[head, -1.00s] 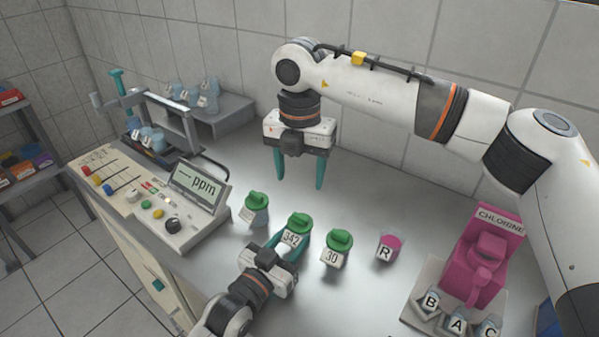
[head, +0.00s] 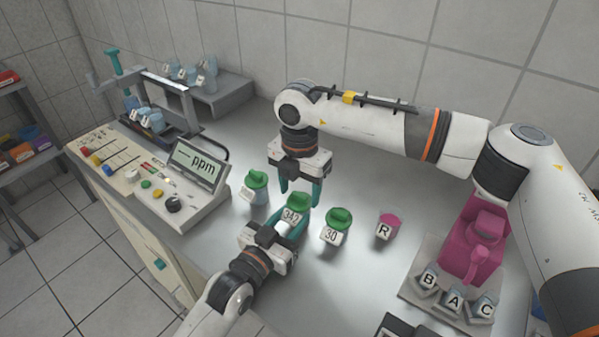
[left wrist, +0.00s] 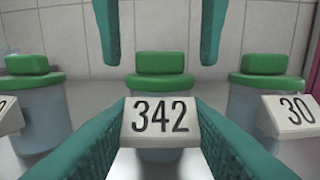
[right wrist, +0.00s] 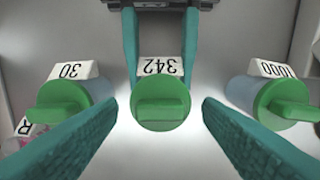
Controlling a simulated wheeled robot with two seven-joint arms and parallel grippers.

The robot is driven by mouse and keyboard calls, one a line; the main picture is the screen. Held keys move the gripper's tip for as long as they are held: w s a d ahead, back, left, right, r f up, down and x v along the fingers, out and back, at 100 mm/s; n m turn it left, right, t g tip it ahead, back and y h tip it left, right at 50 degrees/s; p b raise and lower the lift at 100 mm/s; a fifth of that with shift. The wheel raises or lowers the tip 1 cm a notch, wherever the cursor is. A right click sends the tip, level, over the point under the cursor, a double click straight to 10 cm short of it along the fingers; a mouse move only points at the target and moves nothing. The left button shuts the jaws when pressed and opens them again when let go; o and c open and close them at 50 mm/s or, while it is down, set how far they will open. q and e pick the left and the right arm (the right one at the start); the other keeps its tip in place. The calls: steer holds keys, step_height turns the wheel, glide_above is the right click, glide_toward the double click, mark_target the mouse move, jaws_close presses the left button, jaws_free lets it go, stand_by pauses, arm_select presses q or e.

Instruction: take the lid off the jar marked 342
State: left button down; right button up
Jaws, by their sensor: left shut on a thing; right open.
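The jar marked 342 (head: 292,215) stands on the bench with its green lid (head: 298,202) on. In the left wrist view its label (left wrist: 161,116) faces me, with the lid (left wrist: 160,84) above. I cannot tell how far the fingertips are above the lid.
Jar 30 (head: 335,232) stands just right, and another green-lidded jar (head: 256,186), marked 1000 in the right wrist view (right wrist: 283,99), just left. A pink-topped R container (head: 387,225), the pink chlorine unit (head: 470,250) and the ppm meter (head: 195,180) stand further out.

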mark_target(299, 195)
steer(key=shift+f, duration=0.3)
steer(key=c, duration=1.2)
steer(key=shift+r, duration=0.15)
steer(key=shift+r, duration=1)
steer(key=shift+r, duration=2)
arm_select(q)
steer(key=c, duration=0.8)
jaws_free()
